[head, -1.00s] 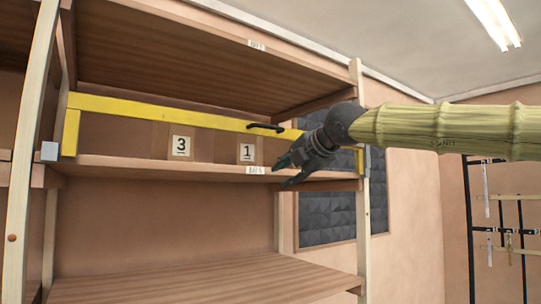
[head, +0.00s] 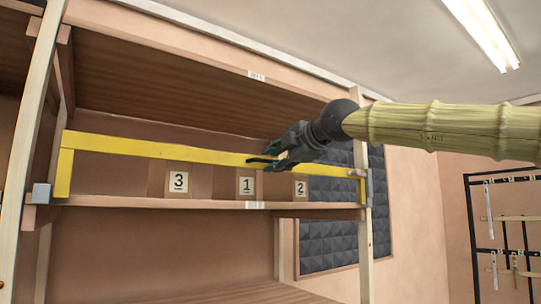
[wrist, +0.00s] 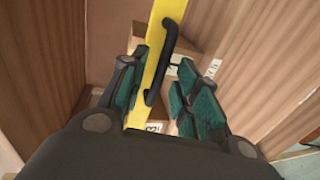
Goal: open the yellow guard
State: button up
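The yellow guard (head: 160,148) is a flat bar across the front of a shelf, with short yellow uprights at its ends. It lies across the shelf front, above the numbered boxes' labels. Its black handle (wrist: 165,62) sits on the bar. My gripper (head: 268,154) is at the handle, in front of the guard's right half. In the wrist view my gripper (wrist: 160,88) is open, with green-padded fingers on either side of the bar and handle. The fingers do not look closed on the handle. In the head view they partly hide it.
Boxes labelled 3 (head: 178,181), 1 (head: 246,185) and 2 (head: 300,188) stand on the shelf (head: 130,201) behind the guard. A wooden shelf (head: 180,85) is above. Grey brackets (head: 41,193) sit at the guard's ends. A tool rack (head: 505,225) stands far right.

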jog(key=shift+p+x, duration=0.35)
jog(key=shift+x, duration=0.85)
grip_shut()
